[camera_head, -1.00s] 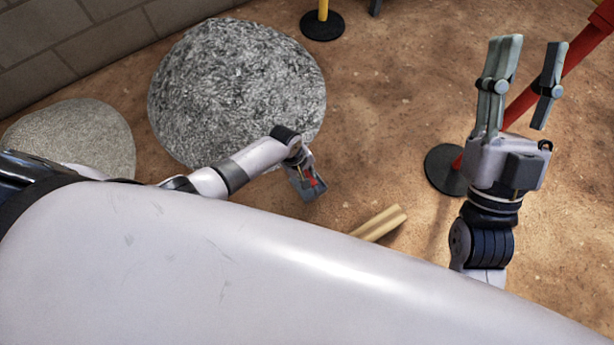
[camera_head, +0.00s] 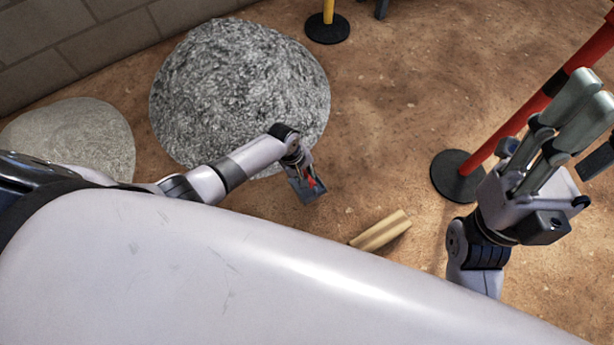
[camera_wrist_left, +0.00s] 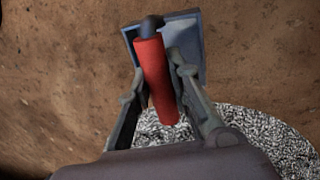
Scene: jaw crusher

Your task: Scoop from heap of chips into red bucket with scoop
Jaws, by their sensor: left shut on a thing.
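A large heap of grey chips (camera_head: 240,90) lies on the dirt floor at the upper middle left; it also shows at the bottom right of the left wrist view (camera_wrist_left: 265,130). My left gripper (camera_head: 301,168) is at the heap's lower right edge. In the left wrist view its fingers (camera_wrist_left: 160,95) are shut on the red handle of the scoop (camera_wrist_left: 155,75). The scoop's grey-blue pan shows beyond the fingers; whether it holds chips cannot be told. My right gripper (camera_head: 590,130) is at the right, open and empty. No red bucket is in view.
A smaller, paler heap (camera_head: 75,135) lies at the left by the block wall (camera_head: 60,35). A yellow post (camera_head: 328,25) stands at the top. Wooden pieces (camera_head: 380,232) lie on open floor.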

